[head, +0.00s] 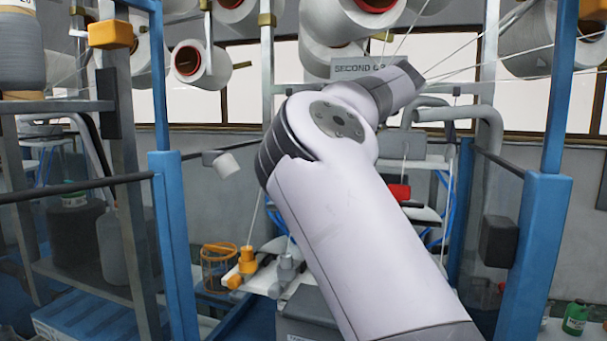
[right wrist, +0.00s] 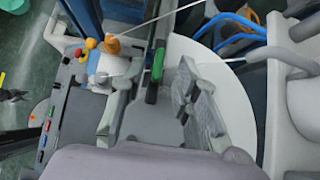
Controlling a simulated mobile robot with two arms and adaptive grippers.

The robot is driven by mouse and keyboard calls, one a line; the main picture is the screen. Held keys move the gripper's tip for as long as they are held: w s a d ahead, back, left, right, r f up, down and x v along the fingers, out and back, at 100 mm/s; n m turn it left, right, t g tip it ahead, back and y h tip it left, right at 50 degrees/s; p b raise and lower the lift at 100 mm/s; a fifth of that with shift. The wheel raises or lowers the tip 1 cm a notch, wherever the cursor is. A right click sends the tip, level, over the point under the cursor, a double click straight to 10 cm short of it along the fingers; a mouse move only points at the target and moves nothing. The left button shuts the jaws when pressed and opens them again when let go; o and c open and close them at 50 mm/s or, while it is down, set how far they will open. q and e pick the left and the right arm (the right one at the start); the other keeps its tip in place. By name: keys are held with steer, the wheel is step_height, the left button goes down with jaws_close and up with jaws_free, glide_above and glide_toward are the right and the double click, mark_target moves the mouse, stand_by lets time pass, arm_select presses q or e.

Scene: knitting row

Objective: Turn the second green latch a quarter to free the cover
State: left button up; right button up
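In the right wrist view a green latch (right wrist: 157,66) lies along a dark narrow bar, ahead of my right gripper. My right gripper (right wrist: 157,78) is open, with one grey finger on each side of the latch's line. No contact between fingers and latch shows, and I cannot tell how far apart they are in depth. In the head view my own arm covers the middle, so the right gripper and the latch are hidden there. I cannot make out which part is the cover. My left gripper is in neither view.
A sign (head: 350,68) reading "SECOND" is partly covered by my arm. A blue post (head: 535,255) stands right of it, another blue post (head: 172,245) left. Yarn cones (head: 198,65) hang above. An orange yarn guide (right wrist: 113,46) sits left of the latch, with taut yarn running past.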

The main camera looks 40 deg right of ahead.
steer(key=shift+x, duration=1.5)
jaws_close()
